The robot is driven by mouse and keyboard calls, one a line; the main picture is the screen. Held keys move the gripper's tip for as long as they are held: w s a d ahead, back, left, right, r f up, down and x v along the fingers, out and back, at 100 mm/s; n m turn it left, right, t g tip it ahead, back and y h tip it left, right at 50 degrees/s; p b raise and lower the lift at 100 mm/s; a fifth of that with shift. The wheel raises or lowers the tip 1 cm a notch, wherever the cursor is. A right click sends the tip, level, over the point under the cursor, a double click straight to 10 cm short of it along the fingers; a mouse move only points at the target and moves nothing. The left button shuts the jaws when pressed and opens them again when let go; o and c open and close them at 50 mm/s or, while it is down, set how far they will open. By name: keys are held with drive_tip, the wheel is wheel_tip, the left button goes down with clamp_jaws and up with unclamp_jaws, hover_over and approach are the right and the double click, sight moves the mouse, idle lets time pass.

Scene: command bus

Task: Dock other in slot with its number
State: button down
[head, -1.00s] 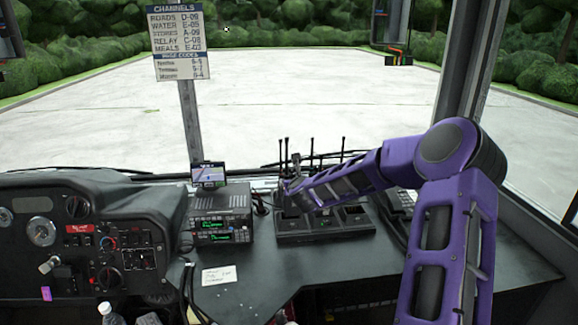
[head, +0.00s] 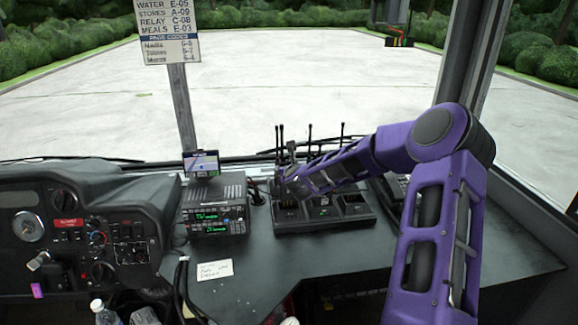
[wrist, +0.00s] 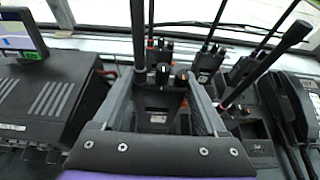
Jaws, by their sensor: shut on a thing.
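My gripper (head: 288,182) is at the left part of the black charging dock (head: 338,219) on the dashboard. In the wrist view my gripper (wrist: 160,98) is shut on a black handheld radio (wrist: 158,95), with one finger on each side of it. The radio stands roughly upright, its knobs and antenna up. Whether its foot is seated in a slot is hidden. Other radios stand behind and to the right, such as one radio (wrist: 210,62) in the wrist view. Slot numbers are too small to read.
A two-way radio set (head: 214,210) with a small screen (head: 201,163) on top stands left of the dock. A telephone handset (wrist: 285,105) is at the right. A paper note (head: 214,269) lies in front. A code sign (head: 168,30) hangs on the window post.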

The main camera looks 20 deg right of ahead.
drive_tip(key=shift+f+b, duration=0.35)
drive_tip(key=shift+f, duration=1.9)
drive_tip(key=shift+f+b, duration=0.5)
drive_tip(key=shift+b, duration=0.05)
drive_tip(key=shift+f+b, duration=0.4)
drive_tip(key=shift+b, duration=0.2)
unclamp_jaws()
drive_tip(key=shift+f, duration=0.1)
drive_tip(key=shift+s, duration=0.1)
drive_tip(key=v, duration=1.7)
drive_tip(key=shift+r+p, duration=0.3)
drive_tip(key=shift+p, duration=0.05)
drive_tip(key=shift+a+f, duration=0.1)
